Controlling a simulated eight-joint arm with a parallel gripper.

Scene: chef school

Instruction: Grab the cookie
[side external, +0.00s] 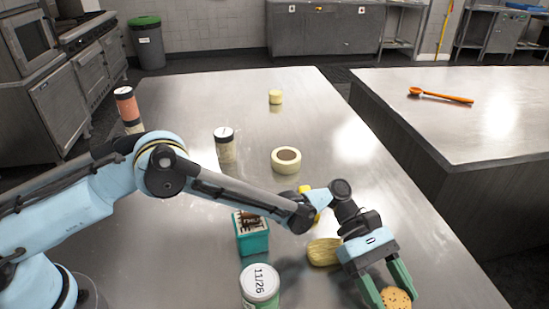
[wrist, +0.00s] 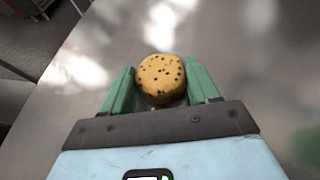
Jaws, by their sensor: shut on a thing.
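The cookie (side external: 395,298) is round and golden brown with dark chips. It is at the bottom right of the side view, near the table's right part. My gripper (side external: 393,289) has its two green fingers on either side of the cookie and is shut on it. In the wrist view the cookie (wrist: 161,79) sits between the fingertips of my gripper (wrist: 162,86), its chipped face toward the camera. How far the cookie is above the steel tabletop cannot be told.
A tape-like ring (side external: 286,160) and a shaker (side external: 224,146) stand farther back. The right table (side external: 470,125) holds an orange spoon (side external: 441,96).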

